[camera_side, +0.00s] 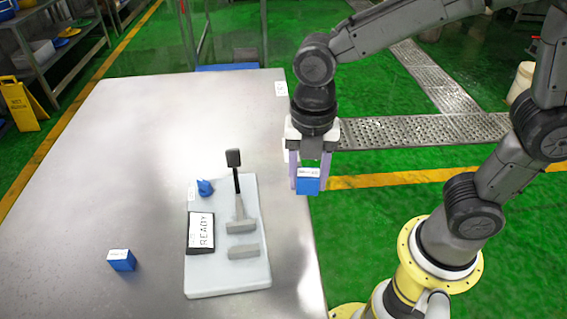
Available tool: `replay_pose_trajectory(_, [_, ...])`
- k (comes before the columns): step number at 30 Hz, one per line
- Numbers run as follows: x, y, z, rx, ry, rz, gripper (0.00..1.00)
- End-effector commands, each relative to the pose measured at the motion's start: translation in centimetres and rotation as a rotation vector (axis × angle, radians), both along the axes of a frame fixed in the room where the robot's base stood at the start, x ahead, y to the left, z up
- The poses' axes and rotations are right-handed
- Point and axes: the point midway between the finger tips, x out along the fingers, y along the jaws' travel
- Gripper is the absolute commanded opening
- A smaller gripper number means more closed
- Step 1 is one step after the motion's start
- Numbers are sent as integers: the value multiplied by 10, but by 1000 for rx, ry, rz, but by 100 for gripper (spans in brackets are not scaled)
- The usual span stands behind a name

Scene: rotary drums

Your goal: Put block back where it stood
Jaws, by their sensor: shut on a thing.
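My gripper (308,183) is shut on a blue block (308,185) with a white label on its top. It holds the block between its two pale purple fingers, near the table's right edge in the picture. Whether the block touches the table is hard to tell; it looks raised. Another blue block (121,261) with a white label on top stands on the table (140,165) at the lower left, far from my gripper.
A white board (228,284) lies mid-table, left of my gripper. The table's far left part is clear.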

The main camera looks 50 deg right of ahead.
Motion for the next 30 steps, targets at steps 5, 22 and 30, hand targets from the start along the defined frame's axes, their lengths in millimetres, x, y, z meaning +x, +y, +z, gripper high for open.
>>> replay_pose_trajectory(5, [58, -44, -38, -4, 7, -470, 0])
replay_pose_trajectory(22, [155, -128, -107, 0, -1, -1747, 0])
replay_pose_trajectory(30, [175, -128, -105, 0, -1, -2102, 0])
